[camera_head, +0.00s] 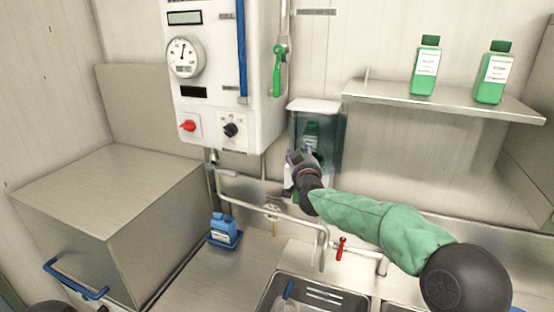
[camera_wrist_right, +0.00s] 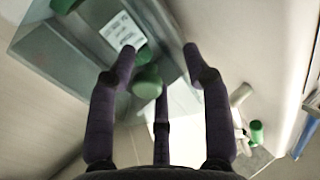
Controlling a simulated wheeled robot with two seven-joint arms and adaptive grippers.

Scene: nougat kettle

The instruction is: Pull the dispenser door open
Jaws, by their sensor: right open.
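The dispenser (camera_head: 325,130) is a wall box with a white top and smoky see-through panels. A green bottle (camera_head: 311,133) shows inside it. My right gripper (camera_head: 301,158) is at the dispenser's lower front and hides part of it. In the right wrist view, the open fingers (camera_wrist_right: 158,52) are spread, with the dispenser (camera_wrist_right: 65,60) at the upper left and the green bottle behind its panel. No object is clearly gripped. I cannot tell whether a finger touches the door. The handle is not clearly visible. My left gripper is not visible.
A white control box (camera_head: 225,75) with a gauge and knobs hangs left of the dispenser. A shelf (camera_head: 440,100) with two green bottles is at the right. A bent pipe (camera_head: 270,208), a red tap (camera_head: 340,248) and a sink (camera_head: 315,295) lie below. A blue bottle (camera_head: 223,228) stands on the counter.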

